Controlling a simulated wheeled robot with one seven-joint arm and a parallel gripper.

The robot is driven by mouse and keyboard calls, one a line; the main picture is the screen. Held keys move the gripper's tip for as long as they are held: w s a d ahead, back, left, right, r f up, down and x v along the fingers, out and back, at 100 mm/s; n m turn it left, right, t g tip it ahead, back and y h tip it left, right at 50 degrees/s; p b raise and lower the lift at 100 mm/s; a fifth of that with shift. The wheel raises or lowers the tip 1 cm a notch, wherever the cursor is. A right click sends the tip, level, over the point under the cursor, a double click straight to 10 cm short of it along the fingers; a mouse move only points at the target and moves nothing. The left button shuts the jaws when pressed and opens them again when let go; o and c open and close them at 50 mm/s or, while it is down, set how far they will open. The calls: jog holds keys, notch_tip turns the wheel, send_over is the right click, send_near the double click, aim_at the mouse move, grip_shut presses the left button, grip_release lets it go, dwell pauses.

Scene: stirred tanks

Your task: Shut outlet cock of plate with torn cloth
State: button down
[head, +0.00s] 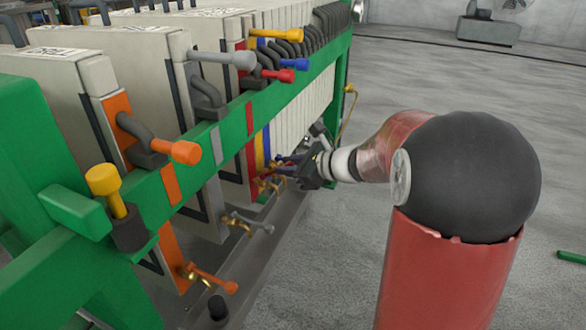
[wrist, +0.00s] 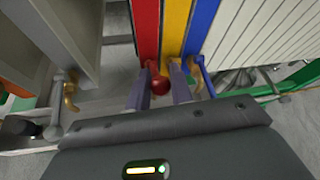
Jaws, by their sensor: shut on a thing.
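The filter press has upright plates with coloured edge strips and outlet cocks along the bottom. In the wrist view, my gripper (wrist: 158,78) points at the foot of the red (wrist: 146,30), yellow (wrist: 172,30) and blue (wrist: 203,30) strips. Its two fingers stand either side of the red cock handle (wrist: 159,84), shut on it. The blue cock's lever (wrist: 207,78) is just right of the fingers. In the head view, my gripper (head: 284,166) is at the lower cocks, with the handle largely hidden. I cannot tell which plate has torn cloth.
An orange cock (head: 212,279) and a grey cock (head: 250,223) stick out at left. Upper handles, orange (head: 180,152), grey (head: 230,60) and red (head: 280,76), line the green rail (head: 233,127). Grey floor (head: 450,75) at right is mostly clear.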

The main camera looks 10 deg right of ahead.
jog(key=shift+w+a+r, duration=0.3)
jog(key=shift+a+r, duration=0.1)
jog(key=shift+r, duration=0.2)
jog(key=shift+w+a+r, duration=0.3)
jog(key=shift+a+r, duration=0.1)
jog(key=shift+r, duration=0.2)
jog(key=c, duration=1.6)
grip_release()
jog(key=shift+w, duration=0.1)
jog(key=v, duration=0.7)
jog(key=shift+s+d, duration=0.2)
jog(key=shift+s, duration=0.15)
